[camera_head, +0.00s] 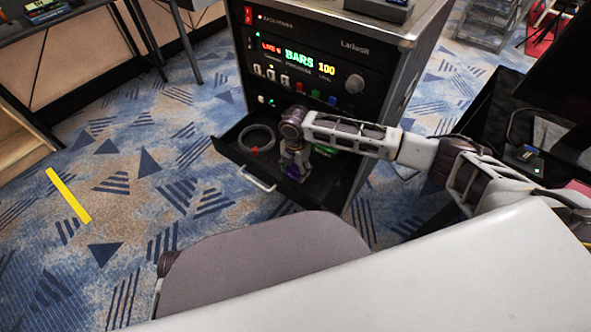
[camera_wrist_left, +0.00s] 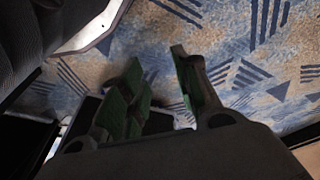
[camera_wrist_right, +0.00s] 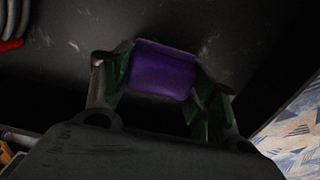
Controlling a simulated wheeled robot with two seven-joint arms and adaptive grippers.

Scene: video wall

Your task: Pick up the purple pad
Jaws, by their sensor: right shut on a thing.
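The purple pad (camera_wrist_right: 163,70) lies between the fingers of my right gripper (camera_wrist_right: 165,82) in the right wrist view, with a finger against each side. In the head view my right gripper (camera_head: 295,165) points down into the open black drawer of the rack, and a bit of the purple pad (camera_head: 293,172) shows between its fingers. I cannot tell whether the pad still touches the drawer floor. My left gripper (camera_wrist_left: 165,95) is open and empty above the carpet in the left wrist view. It does not show in the head view.
The open drawer (camera_head: 231,157) has a white front handle (camera_head: 258,178). A coiled grey cable (camera_head: 257,138) with a red part lies in it, left of my right gripper. A green thing (camera_head: 326,150) is partly hidden behind my right arm. The rack (camera_head: 340,60) rises behind. Carpet at left is mostly free.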

